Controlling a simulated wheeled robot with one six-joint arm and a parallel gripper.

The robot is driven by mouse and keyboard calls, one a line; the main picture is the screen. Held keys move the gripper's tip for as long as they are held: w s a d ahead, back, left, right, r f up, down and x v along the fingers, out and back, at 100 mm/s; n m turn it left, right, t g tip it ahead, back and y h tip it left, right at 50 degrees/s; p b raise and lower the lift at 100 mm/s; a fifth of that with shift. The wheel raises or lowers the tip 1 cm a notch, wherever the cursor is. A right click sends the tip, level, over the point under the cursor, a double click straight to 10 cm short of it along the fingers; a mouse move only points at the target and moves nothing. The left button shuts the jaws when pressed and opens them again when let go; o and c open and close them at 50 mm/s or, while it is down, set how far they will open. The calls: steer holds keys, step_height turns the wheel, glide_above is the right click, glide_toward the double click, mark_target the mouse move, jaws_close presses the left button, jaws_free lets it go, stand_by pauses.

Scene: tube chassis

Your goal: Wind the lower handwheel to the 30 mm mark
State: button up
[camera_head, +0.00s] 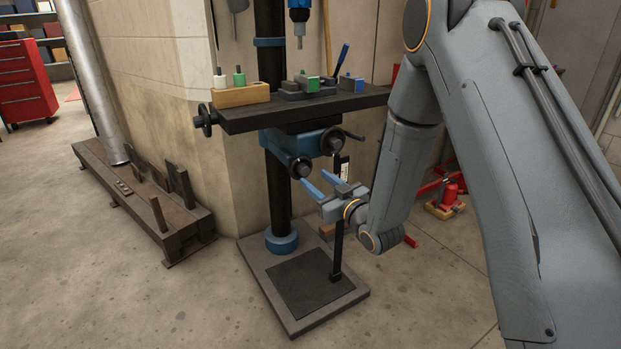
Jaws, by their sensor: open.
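A dark knob-like wheel (300,168), the lower of two on the blue bracket (290,140) under the machine table (300,110), faces me; I take it for the lower handwheel. My gripper (313,177) is open and empty, its two blue fingers just below and right of that wheel, seemingly apart from it. A second wheel with a lever (332,140) sits up and right. A pale scale strip (345,171) shows on the black upright (338,235) behind my gripper; its marks are too small to read.
Another handwheel (204,119) is at the table's left end. The table bears a wooden block (240,95) and a vise (305,88). The drill chuck (299,15) hangs above. The base plate (350,296) lies below.

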mark_target(306, 172)
steer(key=shift+b+x, duration=0.3)
steer(key=shift+x, duration=1.95)
steer(key=c, duration=1)
